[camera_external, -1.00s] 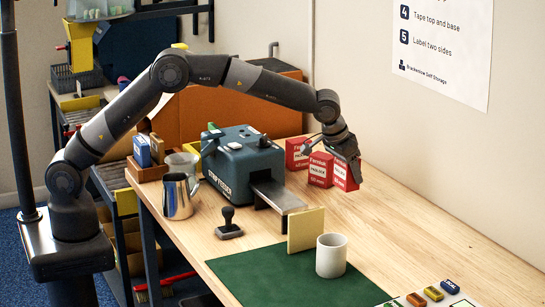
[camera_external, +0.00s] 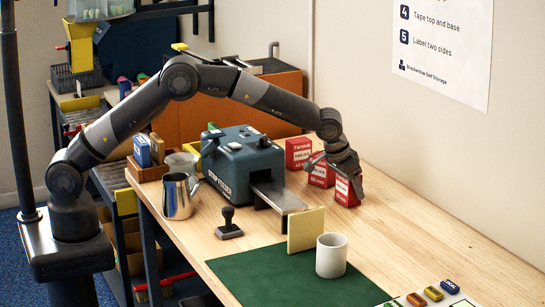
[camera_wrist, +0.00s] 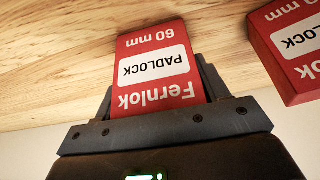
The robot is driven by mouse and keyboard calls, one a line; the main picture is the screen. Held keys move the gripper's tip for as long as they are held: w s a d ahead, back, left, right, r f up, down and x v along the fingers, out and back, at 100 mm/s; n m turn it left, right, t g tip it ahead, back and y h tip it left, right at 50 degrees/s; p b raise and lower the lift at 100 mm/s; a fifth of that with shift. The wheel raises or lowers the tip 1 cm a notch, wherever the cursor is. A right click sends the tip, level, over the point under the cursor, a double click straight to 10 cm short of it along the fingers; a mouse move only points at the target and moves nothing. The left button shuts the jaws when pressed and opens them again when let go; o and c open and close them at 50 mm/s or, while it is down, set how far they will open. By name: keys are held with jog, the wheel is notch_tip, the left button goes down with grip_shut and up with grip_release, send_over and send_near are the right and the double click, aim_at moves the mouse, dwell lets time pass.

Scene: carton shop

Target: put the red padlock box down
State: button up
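A red padlock box (camera_external: 346,191) with a white label is between the fingers of my gripper (camera_external: 347,180) at the right end of the row of red boxes. In the wrist view the same padlock box (camera_wrist: 155,65) fills the space between the two fingers of my gripper (camera_wrist: 158,88), which press on its sides. Its lower end is at or very near the wooden tabletop (camera_external: 400,215); I cannot tell if it touches.
Two more red boxes stand to the left, one close by (camera_external: 319,172) and one behind (camera_external: 298,152). A blue-grey tape machine (camera_external: 235,165) stands further left. A white mug (camera_external: 331,262) and an upright tan block (camera_external: 306,230) are at the front.

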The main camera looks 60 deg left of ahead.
jog(key=o, duration=0.4)
jog(key=shift+c, duration=0.2)
jog(key=v, duration=1.2)
jog(key=s+a+r, duration=0.9)
jog(key=a+r, duration=0.1)
jog(key=a, duration=0.1)
jog(key=s+a+r, duration=0.2)
jog(key=s+a, duration=0.5)
jog(key=s, duration=0.5)
jog(key=s+a+r, duration=0.1)
jog(key=s+a, duration=0.6)
jog(key=s, duration=0.5)
jog(key=s+a+f, duration=0.1)
jog(key=s+f, duration=0.1)
jog(key=s, duration=0.4)
jog(key=s+a+f+t, duration=0.1)
jog(key=s+a+f, duration=0.1)
jog(key=s, duration=0.4)
jog(key=shift+f, duration=0.5)
